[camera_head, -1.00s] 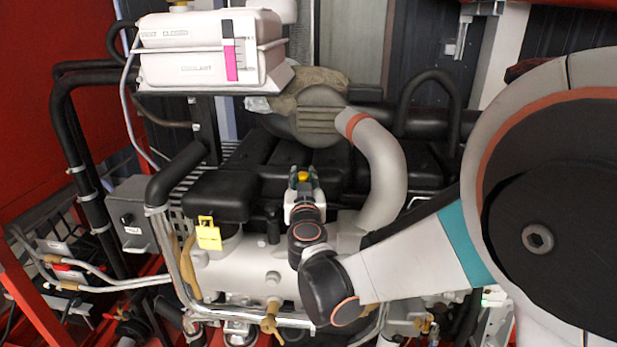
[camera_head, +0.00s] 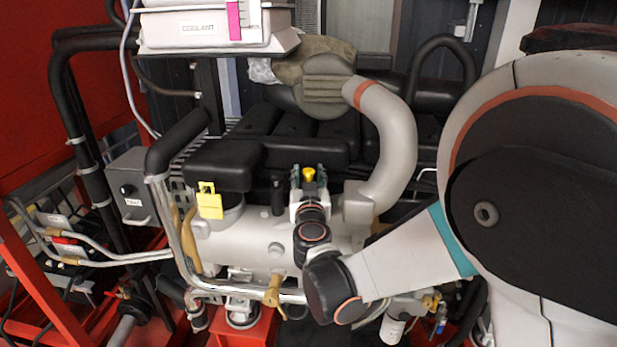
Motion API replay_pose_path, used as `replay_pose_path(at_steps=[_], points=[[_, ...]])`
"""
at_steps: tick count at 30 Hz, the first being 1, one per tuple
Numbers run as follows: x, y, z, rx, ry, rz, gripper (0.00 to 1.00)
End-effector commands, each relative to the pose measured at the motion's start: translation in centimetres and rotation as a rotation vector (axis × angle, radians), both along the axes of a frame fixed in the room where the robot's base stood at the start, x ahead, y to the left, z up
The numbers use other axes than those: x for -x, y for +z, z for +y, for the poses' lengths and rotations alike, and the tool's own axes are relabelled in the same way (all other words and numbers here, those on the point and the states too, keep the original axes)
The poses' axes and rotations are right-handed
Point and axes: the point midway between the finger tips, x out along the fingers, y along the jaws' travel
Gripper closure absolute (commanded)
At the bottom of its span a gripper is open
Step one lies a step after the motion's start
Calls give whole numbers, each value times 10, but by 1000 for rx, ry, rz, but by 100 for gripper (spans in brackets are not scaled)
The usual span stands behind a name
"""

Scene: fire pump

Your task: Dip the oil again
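My gripper (camera_head: 309,178) is in front of the black engine covers, near the middle of the head view, with its fingers pointing away from the camera. A small yellow knob (camera_head: 309,174), which looks like the dipstick handle, sits between the fingertips. The fingers appear closed on it. Any rod below the knob is hidden by the gripper, so I cannot tell whether it is in a tube. The engine (camera_head: 245,245) is a light grey block under the gripper. A short black post (camera_head: 277,195) stands just left of the gripper.
A yellow tag (camera_head: 209,200) hangs at the engine's left. A curved grey pipe (camera_head: 395,140) stands right of my gripper. The white coolant tank (camera_head: 205,30) is at the upper left. A grey control box (camera_head: 130,188) and black pipes line the left side.

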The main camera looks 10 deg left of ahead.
Motion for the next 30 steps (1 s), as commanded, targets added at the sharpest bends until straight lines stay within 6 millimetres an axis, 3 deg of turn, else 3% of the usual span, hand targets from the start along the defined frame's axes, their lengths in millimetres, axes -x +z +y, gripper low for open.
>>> replay_pose_path(at_steps=[11,24,30], points=[[9,1,-2,1,0,-1,60],[89,1,-19,1,2,0,60],[112,1,-24,1,1,0,60]])
